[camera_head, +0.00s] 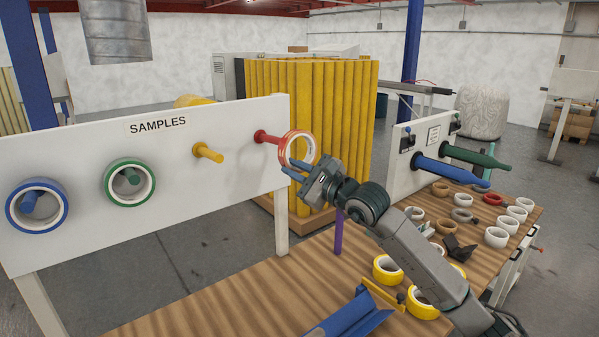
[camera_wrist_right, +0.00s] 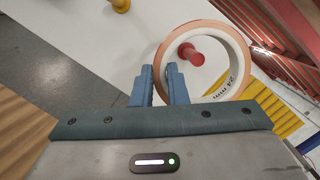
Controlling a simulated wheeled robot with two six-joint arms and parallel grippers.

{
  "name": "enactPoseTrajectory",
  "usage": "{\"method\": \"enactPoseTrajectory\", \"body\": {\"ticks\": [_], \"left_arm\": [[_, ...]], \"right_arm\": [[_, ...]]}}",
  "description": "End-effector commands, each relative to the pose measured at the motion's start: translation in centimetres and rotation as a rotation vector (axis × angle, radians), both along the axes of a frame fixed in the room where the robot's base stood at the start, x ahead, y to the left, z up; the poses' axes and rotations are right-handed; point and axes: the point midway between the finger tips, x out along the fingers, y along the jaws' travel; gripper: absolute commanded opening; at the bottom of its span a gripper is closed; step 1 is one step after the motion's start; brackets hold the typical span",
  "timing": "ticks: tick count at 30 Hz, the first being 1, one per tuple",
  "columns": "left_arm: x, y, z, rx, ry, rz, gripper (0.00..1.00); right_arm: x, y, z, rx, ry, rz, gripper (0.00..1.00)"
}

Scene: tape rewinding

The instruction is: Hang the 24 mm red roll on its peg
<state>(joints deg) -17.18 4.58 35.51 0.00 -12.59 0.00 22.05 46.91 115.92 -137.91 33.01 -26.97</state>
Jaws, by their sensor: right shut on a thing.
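The red roll (camera_head: 311,137), with a white core, is held up near the right end of the SAMPLES board. It also shows in the right wrist view (camera_wrist_right: 225,91), where "24 mm" is printed inside it. My right gripper (camera_head: 291,168) is shut on the roll's lower rim. The red peg (camera_head: 266,137) sticks out of the board just left of the roll. In the wrist view the peg (camera_wrist_right: 190,54) is seen through the roll's opening, left of its middle. I cannot tell whether its tip is inside the hole. My left gripper is not in view.
The SAMPLES board (camera_head: 235,128) also carries a bare yellow peg (camera_head: 208,153), a green roll (camera_head: 110,183) and a blue roll (camera_head: 12,213) on pegs. Several loose rolls lie on the wooden table (camera_head: 215,300) at right. A purple post (camera_head: 338,232) stands below my right gripper.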

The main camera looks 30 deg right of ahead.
Motion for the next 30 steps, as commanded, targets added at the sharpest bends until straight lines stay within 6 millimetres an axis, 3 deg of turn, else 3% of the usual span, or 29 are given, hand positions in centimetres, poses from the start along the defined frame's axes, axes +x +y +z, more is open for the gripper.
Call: {"method": "enactPoseTrajectory", "body": {"ticks": [5, 12, 30], "left_arm": [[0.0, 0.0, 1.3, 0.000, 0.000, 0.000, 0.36], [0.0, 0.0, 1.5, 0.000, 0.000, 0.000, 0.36], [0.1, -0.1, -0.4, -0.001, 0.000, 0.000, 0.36]], "right_arm": [[1.7, 0.2, 0.1, 0.006, 0.001, 0.002, 0.00], [4.1, 0.4, -0.3, 0.005, 0.000, 0.003, 0.00], [9.8, 0.8, -1.1, 0.002, 0.000, 0.001, 0.00]]}}
